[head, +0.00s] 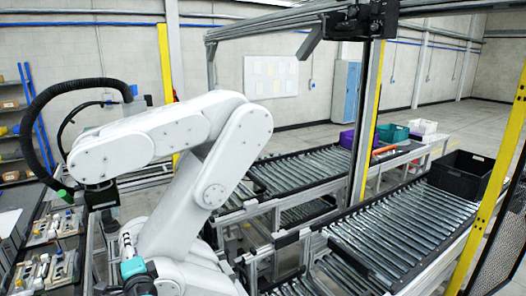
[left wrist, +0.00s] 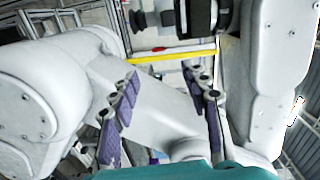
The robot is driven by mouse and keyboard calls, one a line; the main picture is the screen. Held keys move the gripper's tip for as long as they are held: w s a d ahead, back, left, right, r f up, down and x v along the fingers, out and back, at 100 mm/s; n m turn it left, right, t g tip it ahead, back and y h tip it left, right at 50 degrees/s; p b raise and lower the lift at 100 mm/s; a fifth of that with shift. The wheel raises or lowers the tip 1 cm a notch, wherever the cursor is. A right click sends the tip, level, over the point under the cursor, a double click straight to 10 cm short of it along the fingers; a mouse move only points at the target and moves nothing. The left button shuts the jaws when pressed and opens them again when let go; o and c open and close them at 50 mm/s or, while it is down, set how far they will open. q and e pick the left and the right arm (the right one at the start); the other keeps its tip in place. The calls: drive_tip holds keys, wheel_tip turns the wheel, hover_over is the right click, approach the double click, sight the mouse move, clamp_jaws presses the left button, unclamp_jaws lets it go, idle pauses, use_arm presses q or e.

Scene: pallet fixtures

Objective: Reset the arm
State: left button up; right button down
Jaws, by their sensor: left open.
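My left arm (head: 165,140) is folded up in the middle left of the head view. My left gripper (head: 128,250) is low in that view, close to the arm's own links, and its fingers are hard to make out there. In the left wrist view the gripper (left wrist: 168,95) is open, with two purple-padded fingers apart and nothing between them. White links of my own arm show behind and beside the fingers. My right gripper is in neither view.
Roller conveyors (head: 385,235) fill the right side. A black crate (head: 461,175) stands at their far end. Yellow posts (head: 497,165) rise at the right. Pallet fixtures with small parts (head: 55,225) lie at the left. Open floor lies behind the conveyors.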

use_arm(q)
drive_tip(key=s+d+f+n+g+h+b, duration=0.1)
drive_tip(key=s+d+f+n+g+b, duration=0.1)
drive_tip(key=s+f+b, duration=0.4)
drive_tip(key=s+d+f+n+g+h+b, duration=0.1)
drive_tip(key=f+n+b, duration=0.25)
drive_tip(key=f, duration=0.45)
drive_tip(key=s+d+f+n+g+h+b, duration=0.1)
drive_tip(key=s+d+f+n+g+b, duration=0.1)
drive_tip(key=s+f+b, duration=0.45)
drive_tip(key=s+d+f+n+g+h+b, duration=0.1)
drive_tip(key=s+d+f+h+b, duration=0.2)
drive_tip(key=f, duration=0.7)
drive_tip(key=s+d+f+n+g+h+b, duration=0.2)
drive_tip(key=s+d+f+h+b, duration=0.1)
drive_tip(key=s+d+f+b, duration=0.4)
drive_tip(key=d+f, duration=0.3)
drive_tip(key=shift+d+f+h, duration=0.3)
drive_tip(key=shift+d, duration=0.1)
drive_tip(key=shift+w, duration=0.1)
